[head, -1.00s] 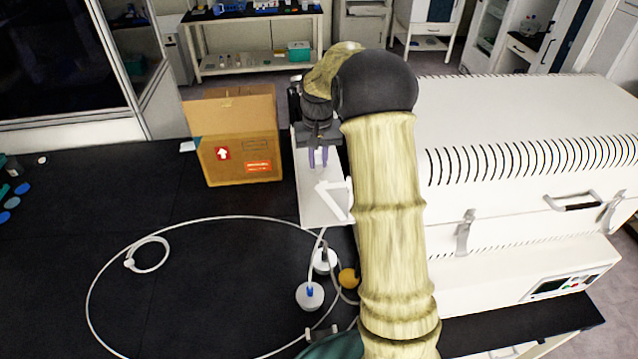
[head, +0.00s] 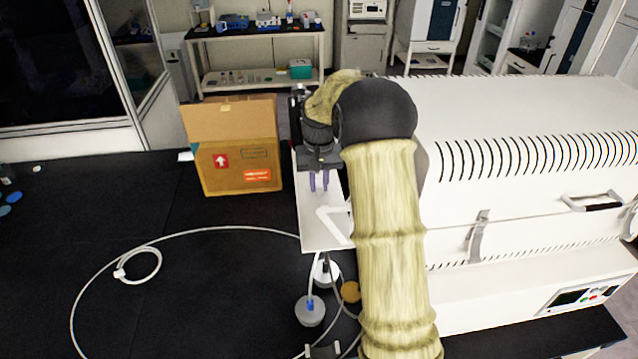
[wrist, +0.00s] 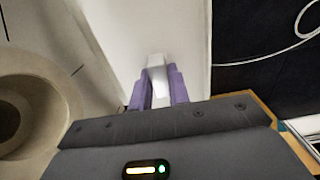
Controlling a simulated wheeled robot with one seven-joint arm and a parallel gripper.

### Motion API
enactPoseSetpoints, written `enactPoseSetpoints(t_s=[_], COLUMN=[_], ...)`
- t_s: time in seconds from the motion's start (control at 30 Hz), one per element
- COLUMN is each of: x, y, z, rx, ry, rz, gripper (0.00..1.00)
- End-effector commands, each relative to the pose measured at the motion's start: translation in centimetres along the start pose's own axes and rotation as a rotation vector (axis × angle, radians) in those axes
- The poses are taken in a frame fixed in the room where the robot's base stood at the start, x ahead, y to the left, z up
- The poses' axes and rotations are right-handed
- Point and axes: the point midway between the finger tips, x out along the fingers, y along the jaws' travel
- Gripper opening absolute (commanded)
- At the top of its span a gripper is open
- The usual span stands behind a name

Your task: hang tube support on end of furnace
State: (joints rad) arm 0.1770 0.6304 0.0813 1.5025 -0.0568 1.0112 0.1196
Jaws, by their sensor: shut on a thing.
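The furnace (head: 540,160) is the large white box with slotted vents at the right; my arm hides most of its left end. In the wrist view its end (wrist: 35,75) shows at the left, with a round opening. The tube support (head: 312,232) looks like a white flat plate with an angled bracket, left of the furnace end. My gripper (head: 319,186), with purple fingers, is shut on a narrow pale part of it, seen between the fingertips in the wrist view (wrist: 157,82). The plate (wrist: 150,25) extends beyond the fingers there. I cannot tell whether the support touches the furnace.
An open cardboard box (head: 238,160) stands left of my gripper. A round grey-white stopper (head: 310,311), another white one (head: 326,270) and an orange round piece (head: 350,292) lie in front of the support. A white hose (head: 135,243) loops over the otherwise mostly clear black bench.

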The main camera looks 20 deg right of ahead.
Motion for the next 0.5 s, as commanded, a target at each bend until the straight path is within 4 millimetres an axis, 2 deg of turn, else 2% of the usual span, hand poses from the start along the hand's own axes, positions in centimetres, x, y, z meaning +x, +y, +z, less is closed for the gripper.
enactPoseSetpoints(t_s=[0.17,0.5], x=[0.1,1.2], y=[0.5,3.1], z=[-0.1,0.0], rx=[0.001,0.002], ry=[0.002,0.003], rz=[0.000,0.000], gripper=[0.00,0.00])
